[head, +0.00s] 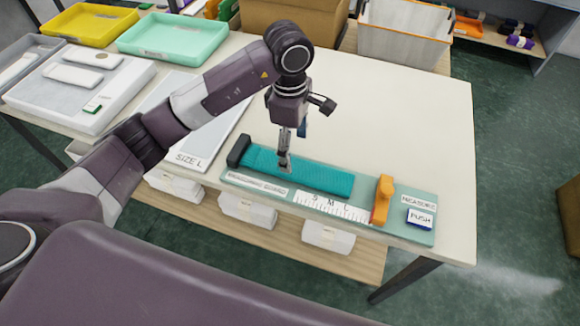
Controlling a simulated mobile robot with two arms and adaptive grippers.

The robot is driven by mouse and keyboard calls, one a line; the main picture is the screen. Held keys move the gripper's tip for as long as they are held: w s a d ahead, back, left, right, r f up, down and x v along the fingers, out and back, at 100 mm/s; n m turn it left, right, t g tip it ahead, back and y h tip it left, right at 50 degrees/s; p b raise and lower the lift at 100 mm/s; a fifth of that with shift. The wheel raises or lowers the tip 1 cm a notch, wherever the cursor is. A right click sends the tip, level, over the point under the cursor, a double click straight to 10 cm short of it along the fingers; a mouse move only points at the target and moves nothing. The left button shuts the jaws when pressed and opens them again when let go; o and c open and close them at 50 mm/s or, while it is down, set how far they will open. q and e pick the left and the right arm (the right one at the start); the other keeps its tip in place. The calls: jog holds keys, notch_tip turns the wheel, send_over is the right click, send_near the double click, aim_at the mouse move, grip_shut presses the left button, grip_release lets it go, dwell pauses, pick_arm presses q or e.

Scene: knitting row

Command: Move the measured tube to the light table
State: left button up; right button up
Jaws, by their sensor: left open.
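A teal ribbed knitted tube (325,180) lies flat along the pale green measuring board (400,238), between a dark end block (239,151) and an orange slider (382,199). A small gap separates the tube's right end from the slider. My left gripper (285,164) points down at the left part of the tube, open, with its fingertips at or just above the knit; I cannot tell if they touch. My right gripper is out of view.
A white SIZE L panel (203,152) lies left of the board. Yellow (88,24) and mint (172,38) trays and a white bin (404,32) stand behind. The tabletop (410,110) behind the board is clear.

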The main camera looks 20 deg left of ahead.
aim_at(296, 170)
pick_arm(q)
jog(key=shift+w+a+y, duration=0.1)
jog(key=shift+a+y, duration=0.2)
jog(key=shift+a, duration=0.35)
jog(key=shift+a+f, duration=0.1)
jog(key=shift+f, duration=0.15)
jog(key=shift+f+p, duration=0.5)
jog(key=shift+f, duration=0.45)
jog(key=f+p, duration=0.1)
jog(key=f, duration=0.1)
jog(key=f+p, duration=0.1)
jog(key=f, duration=0.1)
jog(key=shift+w+d+f, duration=0.1)
jog(key=shift+d+f, duration=0.05)
jog(key=shift+d, duration=0.05)
jog(key=shift+f, duration=0.4)
jog(key=shift+c, duration=0.3)
jog(key=c, duration=1)
